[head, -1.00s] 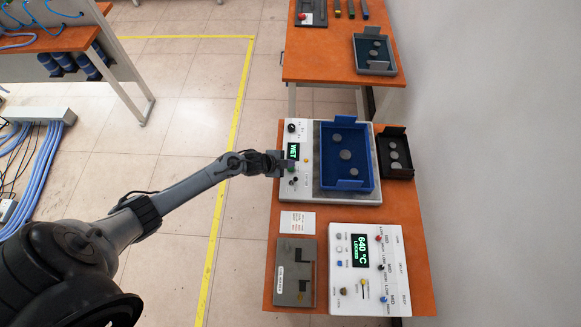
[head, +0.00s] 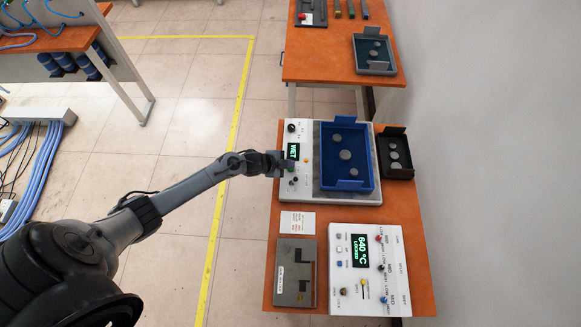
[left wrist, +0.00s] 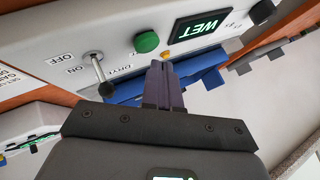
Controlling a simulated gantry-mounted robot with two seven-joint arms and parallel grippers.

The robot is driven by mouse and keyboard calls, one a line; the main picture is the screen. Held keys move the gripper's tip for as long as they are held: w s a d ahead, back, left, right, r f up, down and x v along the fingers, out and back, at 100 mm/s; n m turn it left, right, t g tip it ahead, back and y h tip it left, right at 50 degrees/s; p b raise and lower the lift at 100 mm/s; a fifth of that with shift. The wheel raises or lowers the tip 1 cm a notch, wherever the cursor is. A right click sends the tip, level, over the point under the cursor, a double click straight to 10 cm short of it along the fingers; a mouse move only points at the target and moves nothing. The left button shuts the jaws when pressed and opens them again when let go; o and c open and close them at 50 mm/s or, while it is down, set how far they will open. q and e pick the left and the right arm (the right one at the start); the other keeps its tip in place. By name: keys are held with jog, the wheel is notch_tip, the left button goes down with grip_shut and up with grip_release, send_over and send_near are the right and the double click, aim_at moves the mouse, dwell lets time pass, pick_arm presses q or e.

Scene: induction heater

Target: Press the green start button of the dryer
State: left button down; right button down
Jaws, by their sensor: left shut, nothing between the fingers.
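The dryer (head: 300,133) is a white panel with a dark screen reading WET (head: 293,151), beside a blue tray (head: 347,124) holding grey discs. Its green start button (left wrist: 146,42) shows whole in the left wrist view, between the screen (left wrist: 200,24) and a metal toggle lever (left wrist: 98,69) marked OFF and ON. My left gripper (head: 289,164) is at the panel just below the screen and largely covers the button in the head view. In the left wrist view its fingers (left wrist: 160,68) are shut and empty, their tips close to the button, with no clear contact. My right gripper is out of view.
A yellow button (left wrist: 167,56) sits close to the fingertips. Nearer on the orange table are a white control box (head: 366,240) reading 640 °C and a grey plate (head: 293,285). A black tray (head: 388,133) with discs stands right of the dryer.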

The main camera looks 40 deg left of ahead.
pick_arm(q)
jog(key=shift+f, duration=0.2)
dwell(0.5)
jog(key=shift+f, duration=0.25)
jog(key=shift+f+b, duration=0.4)
jog(key=shift+b, duration=0.15)
dwell(0.5)
dwell(0.3)
jog(key=shift+r, duration=0.1)
jog(key=shift+r+p, duration=0.75)
jog(key=shift+p, duration=0.1)
